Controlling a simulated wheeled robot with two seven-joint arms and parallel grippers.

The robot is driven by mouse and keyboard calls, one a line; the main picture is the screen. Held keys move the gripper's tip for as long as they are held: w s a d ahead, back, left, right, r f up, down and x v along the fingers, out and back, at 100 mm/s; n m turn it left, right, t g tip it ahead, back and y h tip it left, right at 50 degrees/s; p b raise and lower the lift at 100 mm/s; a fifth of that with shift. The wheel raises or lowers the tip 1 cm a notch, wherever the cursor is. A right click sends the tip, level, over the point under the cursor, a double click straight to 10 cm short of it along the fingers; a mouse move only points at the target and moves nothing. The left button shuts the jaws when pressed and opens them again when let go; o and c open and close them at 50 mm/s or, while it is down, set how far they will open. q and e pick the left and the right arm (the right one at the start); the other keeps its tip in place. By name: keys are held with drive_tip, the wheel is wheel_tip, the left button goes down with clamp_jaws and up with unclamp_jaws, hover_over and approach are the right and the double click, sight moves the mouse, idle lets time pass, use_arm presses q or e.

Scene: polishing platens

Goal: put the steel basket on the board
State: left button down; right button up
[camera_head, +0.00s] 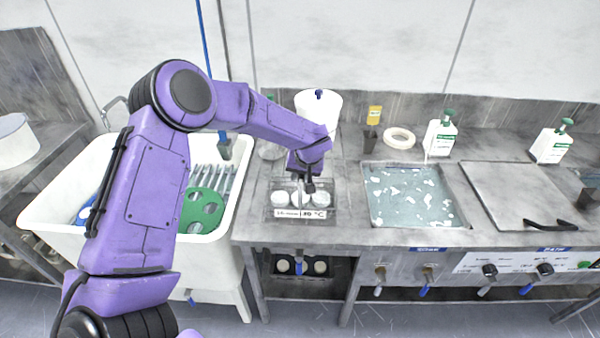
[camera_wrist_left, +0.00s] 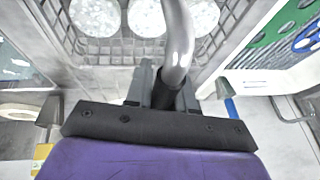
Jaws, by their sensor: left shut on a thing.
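The steel basket (camera_head: 278,207) is at the front of the metal worktop, between the white sink and the water bath, with several round white pieces in it. In the left wrist view its mesh wall (camera_wrist_left: 100,47) and curved handle (camera_wrist_left: 180,40) show close up. My left gripper (camera_head: 307,186) is over the basket and shut on its handle, also in the left wrist view (camera_wrist_left: 165,90). I cannot tell whether the basket touches the surface below. No separate board can be made out for certain; bare worktop (camera_head: 255,225) surrounds the basket. My right gripper is not in view.
The white sink (camera_head: 232,215) at left holds a green rack (camera_head: 190,215). A bath (camera_head: 410,195) with floating white bits lies right of the basket, then a lid (camera_head: 505,190) with a black handle. A white container (camera_head: 318,105), a ring (camera_head: 398,138) and bottles (camera_head: 440,138) stand behind.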

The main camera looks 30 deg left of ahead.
use_arm(q)
drive_tip(key=shift+f, duration=0.1)
drive_tip(key=c, duration=1)
unclamp_jaws()
drive_tip(key=shift+f, duration=0.15)
drive_tip(key=shift+o, duration=0.2)
drive_tip(key=shift+d+r, duration=0.15)
drive_tip(key=shift+r, duration=0.25)
drive_tip(key=b+v, duration=0.1)
drive_tip(key=v, duration=1)
drive_tip(key=shift+r, duration=0.25)
drive_tip(key=shift+s, duration=0.15)
